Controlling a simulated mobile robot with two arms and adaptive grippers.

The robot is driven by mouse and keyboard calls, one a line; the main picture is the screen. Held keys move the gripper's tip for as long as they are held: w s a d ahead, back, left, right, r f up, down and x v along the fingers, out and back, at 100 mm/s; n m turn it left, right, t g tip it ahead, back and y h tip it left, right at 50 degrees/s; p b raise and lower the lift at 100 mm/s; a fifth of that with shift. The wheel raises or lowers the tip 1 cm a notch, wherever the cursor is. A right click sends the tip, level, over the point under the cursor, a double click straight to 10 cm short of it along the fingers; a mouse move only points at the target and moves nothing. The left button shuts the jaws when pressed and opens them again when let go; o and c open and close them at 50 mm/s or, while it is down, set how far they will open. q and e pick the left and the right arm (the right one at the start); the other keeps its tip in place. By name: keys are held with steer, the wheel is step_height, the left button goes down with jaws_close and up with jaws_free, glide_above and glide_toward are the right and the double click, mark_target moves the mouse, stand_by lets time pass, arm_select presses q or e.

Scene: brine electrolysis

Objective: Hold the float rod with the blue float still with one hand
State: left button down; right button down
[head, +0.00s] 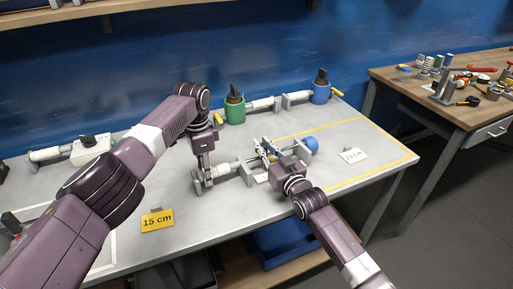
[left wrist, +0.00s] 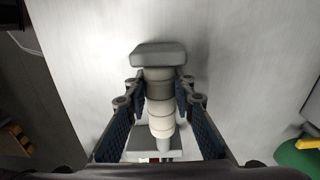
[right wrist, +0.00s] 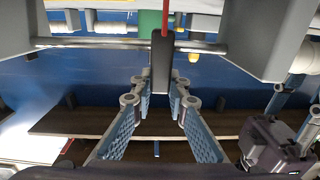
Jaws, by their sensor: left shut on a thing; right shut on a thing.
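The blue float (head: 311,144) is at the right end of a bench assembly in the head view. My right gripper (head: 268,158) is just left of it, among the assembly's parts. In the right wrist view its fingers (right wrist: 160,93) are shut on a dark grey upright tab (right wrist: 160,65) in front of a horizontal metal rod (right wrist: 105,43). Whether this tab belongs to the float rod, I cannot tell. My left gripper (head: 207,171) comes down onto a pale cylinder (head: 225,169). In the left wrist view its fingers (left wrist: 161,88) are shut around that cylinder (left wrist: 160,108), between grey end blocks.
A yellow "15 cm" card (head: 157,220) stands at the front left, and a white card (head: 353,156) at the right. Green (head: 235,111) and blue (head: 321,93) holders stand behind. The bench's right part is mostly clear.

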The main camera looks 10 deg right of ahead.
steer(key=d, duration=0.1)
steer(key=w+d, duration=0.1)
steer(key=d, duration=0.2)
steer(key=shift+w+d, duration=0.3)
steer(key=shift+d, duration=0.05)
steer(key=shift+a, duration=0.1)
steer(key=c, duration=1.8)
jaws_free()
steer(key=shift+c, duration=0.2)
steer(key=shift+s, duration=0.1)
steer(key=v, duration=1.2)
